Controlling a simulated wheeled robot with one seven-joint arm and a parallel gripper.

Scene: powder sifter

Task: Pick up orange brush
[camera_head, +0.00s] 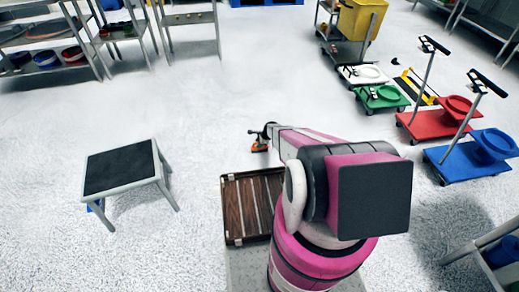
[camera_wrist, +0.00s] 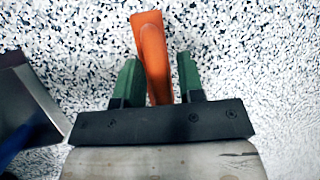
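The orange brush (camera_wrist: 150,45) shows in the wrist view, above the speckled floor. Its orange handle reaches down between the two green fingers of my gripper (camera_wrist: 158,80). A narrow gap shows between the handle and the right finger, so the fingers are open around it. The lower end of the brush is hidden behind the gripper's dark body. In the head view a small orange thing (camera_head: 259,147) shows at the end of my outstretched arm, close to the floor; its contact with the fingers is too small to make out.
A grey stool with a dark top (camera_head: 120,168) stands to the left. Wheeled dollies, a red one (camera_head: 424,126) and a blue one (camera_head: 465,164), stand at the right. A yellow bin (camera_head: 361,20) and shelves are behind. A grey edge (camera_wrist: 35,100) shows at the wrist view's left.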

